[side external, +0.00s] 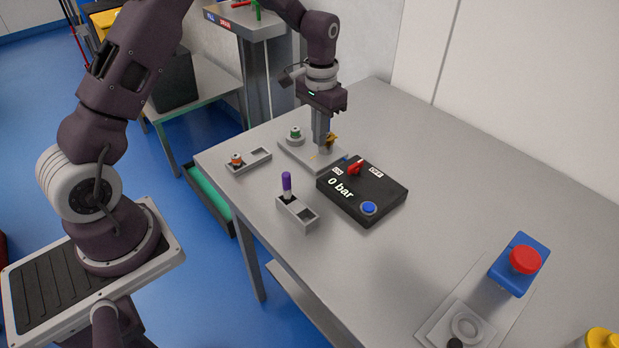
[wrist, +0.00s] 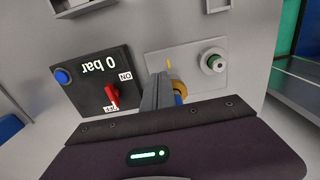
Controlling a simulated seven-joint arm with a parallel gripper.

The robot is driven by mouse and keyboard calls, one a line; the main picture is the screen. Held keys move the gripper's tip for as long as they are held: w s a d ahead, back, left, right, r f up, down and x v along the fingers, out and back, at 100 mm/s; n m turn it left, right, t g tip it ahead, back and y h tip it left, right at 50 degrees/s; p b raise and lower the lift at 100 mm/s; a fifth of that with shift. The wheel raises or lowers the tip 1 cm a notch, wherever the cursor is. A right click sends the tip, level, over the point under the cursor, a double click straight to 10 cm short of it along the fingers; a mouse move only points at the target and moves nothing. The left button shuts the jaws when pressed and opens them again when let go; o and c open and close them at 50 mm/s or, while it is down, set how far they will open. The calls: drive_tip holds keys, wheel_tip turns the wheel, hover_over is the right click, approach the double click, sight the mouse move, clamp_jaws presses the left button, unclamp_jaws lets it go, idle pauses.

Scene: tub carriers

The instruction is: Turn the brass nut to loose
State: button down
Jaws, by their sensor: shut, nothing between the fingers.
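The brass nut (side external: 331,139) stands on a light grey plate (side external: 295,153) towards the back of the table. In the wrist view the nut (wrist: 180,91) is partly hidden behind my fingers. My gripper (side external: 320,141) points down over the plate, right beside the nut, with its fingers shut and nothing between them. In the wrist view the shut fingers (wrist: 161,80) overlap the nut's left side; I cannot tell whether they touch it. A short yellow mark (wrist: 168,63) shows on the plate near the nut.
A grey fitting with a green ring (side external: 295,134) stands on the same plate. A black box (side external: 378,196) reading "0 bar", with a red lever (side external: 355,166) and blue button (side external: 368,208), sits close by. Grey holders carry a purple-topped pen (side external: 287,184) and an orange-ringed part (side external: 236,159). The table's middle is clear.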

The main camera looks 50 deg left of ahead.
wheel_tip(320, 180, up, 4)
drive_tip(key=shift+r, duration=0.2)
drive_tip(key=shift+w+a+f, duration=0.1)
drive_tip(key=shift+a+f, duration=0.35)
drive_tip(key=shift+f, duration=0.55)
drive_tip(key=shift+a+f, duration=0.4)
drive_tip(key=shift+f, duration=0.6)
drive_tip(key=shift+w+a+f, duration=0.1)
drive_tip(key=shift+a+f, duration=0.35)
drive_tip(key=shift+f, duration=0.55)
drive_tip(key=shift+w+d, duration=0.1)
drive_tip(key=shift+w, duration=0.05)
drive_tip(key=shift+d, duration=0.4)
